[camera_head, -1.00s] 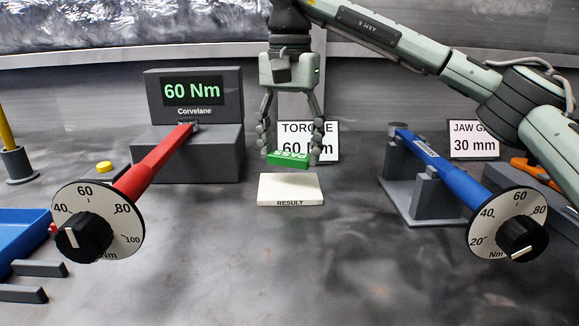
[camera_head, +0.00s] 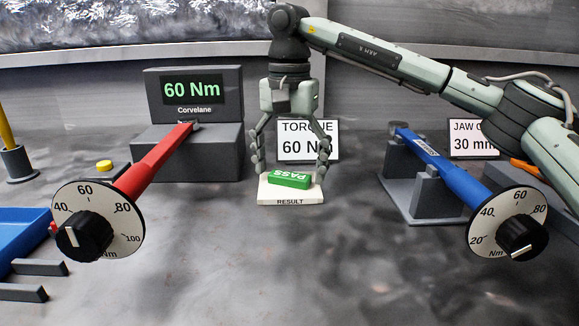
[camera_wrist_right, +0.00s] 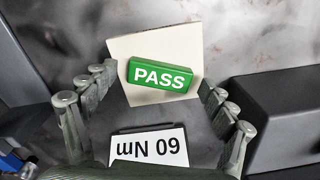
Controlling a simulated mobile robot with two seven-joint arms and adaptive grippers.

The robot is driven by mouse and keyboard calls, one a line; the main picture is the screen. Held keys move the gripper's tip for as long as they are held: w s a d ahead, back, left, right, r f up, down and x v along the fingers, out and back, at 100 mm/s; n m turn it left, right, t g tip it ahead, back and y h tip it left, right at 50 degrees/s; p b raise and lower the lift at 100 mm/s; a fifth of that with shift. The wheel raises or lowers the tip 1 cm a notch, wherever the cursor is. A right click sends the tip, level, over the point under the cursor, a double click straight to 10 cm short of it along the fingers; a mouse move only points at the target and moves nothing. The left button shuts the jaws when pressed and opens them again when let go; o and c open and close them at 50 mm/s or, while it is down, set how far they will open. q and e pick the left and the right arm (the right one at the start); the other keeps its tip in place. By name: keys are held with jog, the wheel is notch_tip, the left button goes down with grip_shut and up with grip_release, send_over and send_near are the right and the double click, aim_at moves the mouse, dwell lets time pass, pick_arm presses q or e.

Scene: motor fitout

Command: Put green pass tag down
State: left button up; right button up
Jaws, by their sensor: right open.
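The green pass tag (camera_head: 290,179), marked PASS, lies on the cream RESULT plate (camera_head: 290,196), turned slightly at an angle. In the right wrist view the tag (camera_wrist_right: 160,75) rests on the plate (camera_wrist_right: 125,48) with a clear gap to the fingers on both sides. My right gripper (camera_head: 290,173) is open around the tag, its fingers apart at either side and not touching it. My left gripper is not in view.
A torque tester (camera_head: 193,100) reading 60 Nm stands behind left, with a red wrench (camera_head: 152,163) on it. A blue wrench (camera_head: 437,165) lies on a grey stand (camera_head: 427,192) at right. The TORQUE card (camera_head: 308,148) stands behind the plate. The front table is clear.

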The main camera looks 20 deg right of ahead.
aim_at(289, 175)
jog(key=shift+r, duration=0.1)
jog(key=shift+r, duration=0.3)
notch_tip(289, 175, up, 7)
jog(key=shift+f, duration=0.1)
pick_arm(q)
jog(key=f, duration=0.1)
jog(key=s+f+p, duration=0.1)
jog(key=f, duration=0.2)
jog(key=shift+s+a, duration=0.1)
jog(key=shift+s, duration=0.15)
pick_arm(e)
notch_tip(289, 175, up, 5)
jog(key=shift+f, duration=0.1)
